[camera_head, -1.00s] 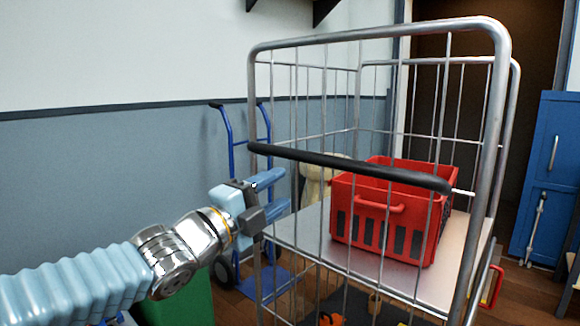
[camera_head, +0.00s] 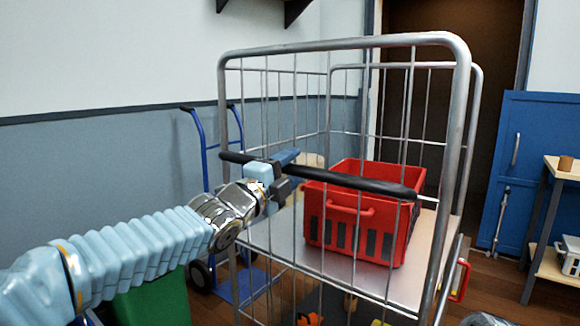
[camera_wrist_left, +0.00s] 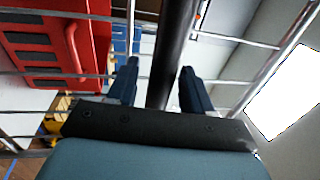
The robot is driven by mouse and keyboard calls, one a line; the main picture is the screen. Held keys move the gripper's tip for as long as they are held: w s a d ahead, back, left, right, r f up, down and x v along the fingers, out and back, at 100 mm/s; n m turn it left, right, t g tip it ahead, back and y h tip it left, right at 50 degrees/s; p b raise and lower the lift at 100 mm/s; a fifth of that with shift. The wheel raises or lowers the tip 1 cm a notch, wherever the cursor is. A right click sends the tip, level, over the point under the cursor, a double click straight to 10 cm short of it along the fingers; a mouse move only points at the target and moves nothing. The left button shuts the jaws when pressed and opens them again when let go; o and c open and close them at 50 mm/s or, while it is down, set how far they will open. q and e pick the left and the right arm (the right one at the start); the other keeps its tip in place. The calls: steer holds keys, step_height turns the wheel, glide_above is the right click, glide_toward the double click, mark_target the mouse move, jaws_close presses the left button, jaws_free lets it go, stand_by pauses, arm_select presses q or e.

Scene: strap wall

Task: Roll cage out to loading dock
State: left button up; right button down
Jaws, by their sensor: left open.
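The roll cage (camera_head: 459,130) stands in front of me, a tall frame of grey metal tubes and thin bars with a shelf (camera_head: 425,270) inside. A black handle bar (camera_head: 350,182) runs across its near side. My left gripper (camera_head: 284,170) is at the left part of this bar, jaws open. In the left wrist view the black bar (camera_wrist_left: 172,50) runs between the two dark fingers (camera_wrist_left: 158,88), with a gap to each side. A red crate (camera_head: 345,215) sits on the cage shelf and also shows in the left wrist view (camera_wrist_left: 45,40). My right gripper is out of view.
A blue hand truck (camera_head: 200,150) stands left behind the cage by the wall. A green bin (camera_head: 155,300) is below my left arm. A dark doorway (camera_head: 450,30) is behind the cage. A blue cabinet (camera_head: 512,150) and a shelf rack (camera_head: 545,220) stand at right.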

arm_select(q)
jaws_close()
stand_by(0.4)
